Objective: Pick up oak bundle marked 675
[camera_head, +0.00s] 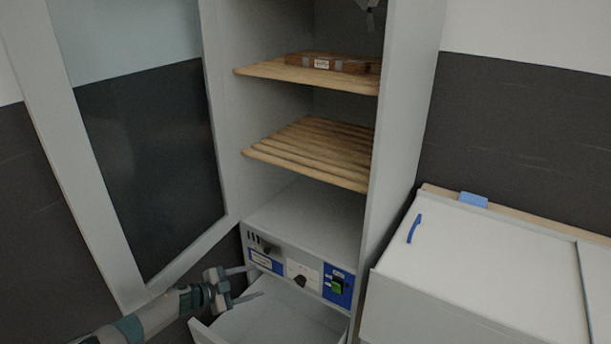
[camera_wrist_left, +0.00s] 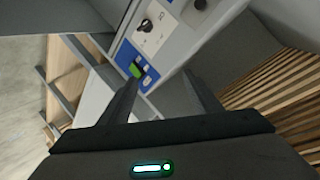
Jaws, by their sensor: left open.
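A dark brown wooden bundle (camera_head: 328,63) with a small white label lies on the upper slatted shelf. The label is too small to read, so I cannot tell if it says 675. My left gripper (camera_head: 257,281) is open and empty, low in front of the cabinet near the control panel, well below and left of the bundle. In the left wrist view its two fingers (camera_wrist_left: 160,80) are spread with nothing between them. The bundle does not show clearly in that view. My right gripper is not in view.
The lower slatted shelf (camera_head: 312,152) is bare. The control panel (camera_head: 300,275) has knobs and a green switch, above an open, empty-looking drawer (camera_head: 272,322). A door (camera_head: 150,170) stands open at left. A white unit (camera_head: 490,270) with a blue handle stands right.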

